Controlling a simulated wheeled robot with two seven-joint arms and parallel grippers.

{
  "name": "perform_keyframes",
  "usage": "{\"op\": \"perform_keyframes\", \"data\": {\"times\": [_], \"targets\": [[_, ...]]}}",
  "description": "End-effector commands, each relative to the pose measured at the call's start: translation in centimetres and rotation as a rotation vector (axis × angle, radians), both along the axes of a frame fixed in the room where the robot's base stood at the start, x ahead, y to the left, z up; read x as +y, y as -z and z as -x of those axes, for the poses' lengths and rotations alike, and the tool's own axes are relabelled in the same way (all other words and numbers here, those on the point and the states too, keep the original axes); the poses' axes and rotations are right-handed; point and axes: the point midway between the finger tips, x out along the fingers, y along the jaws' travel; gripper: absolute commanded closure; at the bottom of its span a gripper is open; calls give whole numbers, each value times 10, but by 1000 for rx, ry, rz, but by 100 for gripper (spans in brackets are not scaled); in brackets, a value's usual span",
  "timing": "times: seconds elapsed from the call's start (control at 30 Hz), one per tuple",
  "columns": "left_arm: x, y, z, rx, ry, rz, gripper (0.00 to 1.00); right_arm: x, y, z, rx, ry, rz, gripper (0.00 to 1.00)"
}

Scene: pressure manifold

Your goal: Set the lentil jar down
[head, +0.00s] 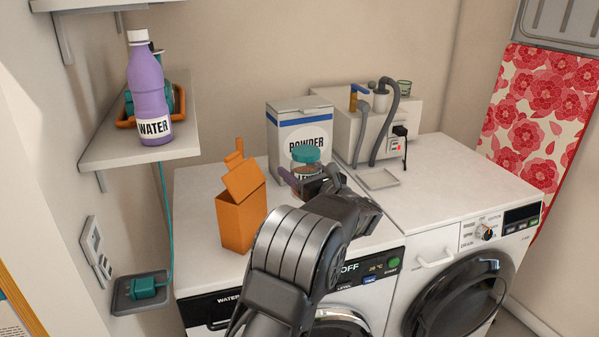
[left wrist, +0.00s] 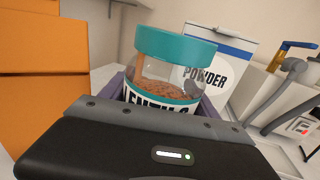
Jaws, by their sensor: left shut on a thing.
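The lentil jar (head: 305,157) is clear with a teal lid and a dark-lettered white label, and holds brown lentils. It also fills the middle of the left wrist view (left wrist: 165,70). My left gripper (head: 302,178) is shut around the jar, its purple fingers on either side of it. The jar looks upright, over the white top of the left machine (head: 195,187). The gripper hides its base, so I cannot tell whether it touches the top. My right gripper is not in view.
An orange carton (head: 241,215) stands left of the jar, its flap open. The powder box (head: 285,120) stands close behind. A white unit with a grey hose (head: 387,110) and a small tray (head: 378,179) are to the right. A purple water bottle (head: 149,90) stands on the wall shelf.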

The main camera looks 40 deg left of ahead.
Motion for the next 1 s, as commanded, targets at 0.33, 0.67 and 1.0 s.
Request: {"op": "perform_keyframes", "data": {"times": [0.33, 0.67, 1.0], "targets": [[-4, 1, -1, -1, 10, -2, 99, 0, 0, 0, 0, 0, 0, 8], [-100, 41, -17, 2, 260, 1, 99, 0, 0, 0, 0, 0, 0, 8], [-313, 82, 5, -2, 835, 1, 99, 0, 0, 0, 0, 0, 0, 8]]}}
